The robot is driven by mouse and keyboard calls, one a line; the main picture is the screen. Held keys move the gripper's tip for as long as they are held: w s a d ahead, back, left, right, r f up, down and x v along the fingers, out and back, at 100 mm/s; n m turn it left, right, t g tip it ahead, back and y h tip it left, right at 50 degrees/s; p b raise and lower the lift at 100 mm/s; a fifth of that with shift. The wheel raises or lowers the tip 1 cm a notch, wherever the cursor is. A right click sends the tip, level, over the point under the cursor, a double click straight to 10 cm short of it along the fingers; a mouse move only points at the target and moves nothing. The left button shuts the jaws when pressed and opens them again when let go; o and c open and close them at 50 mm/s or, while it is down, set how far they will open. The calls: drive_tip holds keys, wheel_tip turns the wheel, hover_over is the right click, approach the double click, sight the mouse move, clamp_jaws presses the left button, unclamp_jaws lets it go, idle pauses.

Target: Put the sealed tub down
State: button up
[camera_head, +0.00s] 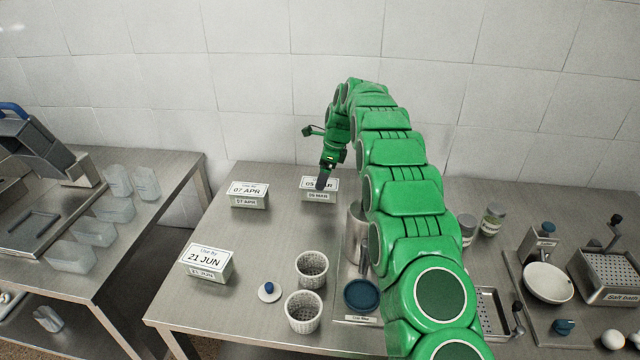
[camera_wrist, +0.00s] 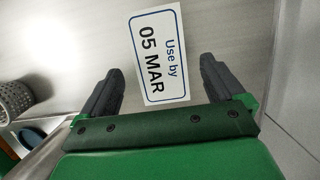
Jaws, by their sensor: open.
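A small box-shaped tub (camera_head: 318,197) with a white "05 MAR" label stands upright at the back of the steel table. Its label (camera_wrist: 160,55) reads "Use by 05 MAR" in the wrist view. My gripper (camera_head: 322,182) is right at this tub, pointing down. In the wrist view my gripper (camera_wrist: 158,82) is open, with one dark finger on each side of the label and a gap beside each. Part of the tub is hidden by the gripper in the head view. Two similar tubs, "07 APR" (camera_head: 249,195) and "21 JUN" (camera_head: 207,263), stand to the left.
Two perforated baskets (camera_head: 312,263) (camera_head: 303,311) and a small white lid with a blue knob (camera_head: 269,291) stand at the front. A metal cylinder (camera_head: 355,235) and a blue round dish (camera_head: 361,295) are beside my arm. The table's middle left is clear.

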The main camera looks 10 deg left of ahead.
sight(328, 184)
drive_tip(key=v, duration=0.5)
drive_tip(key=shift+r, duration=0.35)
drive_tip(key=s+d+r+n+h, duration=0.1)
drive_tip(key=s+d+r+n, duration=0.3)
drive_tip(key=s, duration=0.5)
drive_tip(key=s+d+r+n, duration=0.2)
drive_tip(key=s+d+r, duration=0.35)
drive_tip(key=s, duration=0.35)
drive_tip(key=s+d+r+n+h, duration=0.1)
drive_tip(key=s+d+r+n, duration=0.3)
drive_tip(key=s, duration=0.5)
drive_tip(key=s+d+f+n, duration=0.1)
drive_tip(key=s+d+n, duration=0.1)
drive_tip(key=s, duration=0.9)
drive_tip(key=s+d+f+n+g, duration=0.1)
drive_tip(key=s+d, duration=0.4)
drive_tip(key=s, duration=0.7)
drive_tip(key=s+d+f+n+h, duration=0.1)
drive_tip(key=s+d+f+n, duration=0.2)
drive_tip(key=s, duration=0.9)
drive_tip(key=shift+d+f+n+g, duration=0.2)
drive_tip(key=shift+d+n+g, duration=0.25)
drive_tip(key=shift+n, duration=0.55)
drive_tip(key=shift+o, duration=0.4)
drive_tip(key=shift+w, duration=0.1)
